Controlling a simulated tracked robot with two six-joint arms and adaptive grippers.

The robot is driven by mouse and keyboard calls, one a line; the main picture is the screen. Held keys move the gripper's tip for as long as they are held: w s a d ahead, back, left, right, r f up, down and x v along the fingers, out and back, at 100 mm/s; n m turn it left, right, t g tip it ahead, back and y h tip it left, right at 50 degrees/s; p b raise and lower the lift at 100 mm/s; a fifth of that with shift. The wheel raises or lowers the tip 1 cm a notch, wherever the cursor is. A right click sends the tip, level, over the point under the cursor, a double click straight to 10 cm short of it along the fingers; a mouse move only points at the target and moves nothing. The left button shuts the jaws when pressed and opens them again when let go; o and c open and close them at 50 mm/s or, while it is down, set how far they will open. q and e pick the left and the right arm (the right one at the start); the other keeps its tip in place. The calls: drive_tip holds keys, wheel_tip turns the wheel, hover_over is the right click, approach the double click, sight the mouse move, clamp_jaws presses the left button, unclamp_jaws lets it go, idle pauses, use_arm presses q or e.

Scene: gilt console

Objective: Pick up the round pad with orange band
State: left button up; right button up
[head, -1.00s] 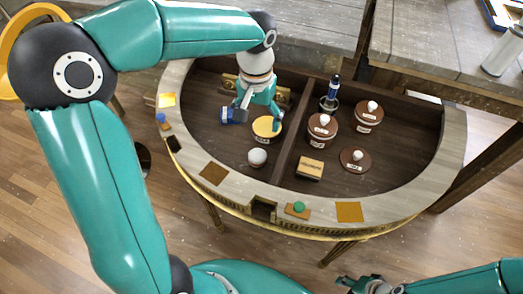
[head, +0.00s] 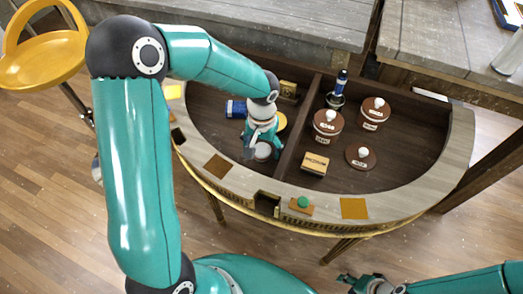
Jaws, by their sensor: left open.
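A round piece with an orange-yellow top (head: 282,122) stands in the left compartment of the half-round console, mostly hidden behind my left gripper. It may be the round pad with orange band; I cannot make out a band. My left gripper (head: 256,148) points down and is open, just in front of that piece. A pale round object (head: 263,152) shows at its fingertips; I cannot tell whether they touch it. My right gripper (head: 347,280) is low at the bottom edge, away from the console; its jaws are too small to read.
A blue can (head: 236,108) lies left of my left gripper. A divider (head: 298,130) separates the right compartment, with brown lidded pots (head: 327,122), a tan block (head: 315,163) and a dark-blue-topped stand (head: 337,92). The console's pale rim (head: 440,170) curves around the front.

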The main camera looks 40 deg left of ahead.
sight(262, 149)
use_arm(q)
drive_tip(key=shift+f, duration=0.65)
drive_tip(key=c, duration=1)
drive_tip(key=shift+r, duration=0.1)
drive_tip(key=shift+c, duration=0.2)
wheel_tip(262, 149, up, 20)
drive_tip(key=p, duration=0.1)
drive_tip(key=shift+p, duration=0.3)
